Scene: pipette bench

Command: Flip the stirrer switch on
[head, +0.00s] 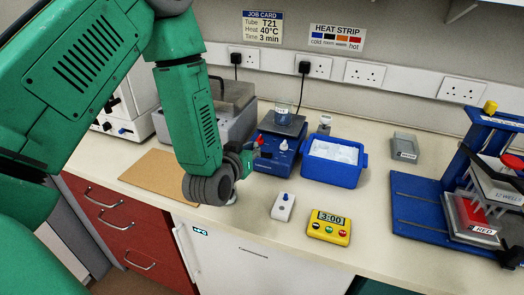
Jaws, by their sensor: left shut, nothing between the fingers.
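The blue stirrer (273,160) stands at the back middle of the bench, with a glass beaker (282,114) of bluish liquid on its top plate. A pale knob (284,146) shows on its front. A small red part (260,140) shows at its left side, close to my gripper; I cannot tell if this is the switch or which way it is set. My left gripper (249,160) is shut and empty, right at the stirrer's front left. I cannot tell whether it touches. My wrist hides some bench there. My right gripper is not in view.
A blue tub of ice (334,176) stands right of the stirrer. A white box with a blue knob (283,207) and a yellow timer reading 3:00 (329,227) lie in front. A cork-coloured board (148,177) is at left, a blue rack (425,215) at right.

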